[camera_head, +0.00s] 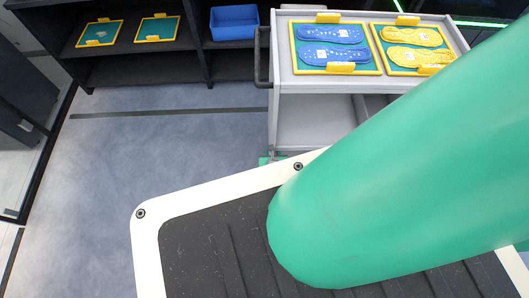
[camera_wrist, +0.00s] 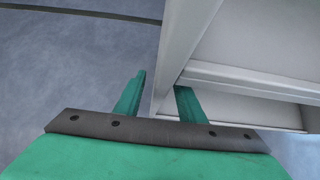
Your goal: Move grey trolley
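The grey trolley (camera_head: 282,98) stands at the upper middle of the head view, with a dark handle (camera_head: 258,58) on its left side. My green arm covers its lower right part. In the wrist view my gripper (camera_wrist: 158,92) has its two green fingers apart. A pale upright edge of the trolley (camera_wrist: 178,52) lies between them, with a visible gap to the left finger. The right finger is close to the trolley, and I cannot tell whether it touches. In the head view only a small green piece shows by the trolley's lower left corner.
The trolley top carries a tray of blue insoles (camera_head: 301,50) and a tray of yellow insoles (camera_head: 388,62). A dark shelf (camera_head: 130,67) behind holds small trays and a blue bin (camera_head: 233,22). The floor (camera_head: 110,150) left of the trolley is clear.

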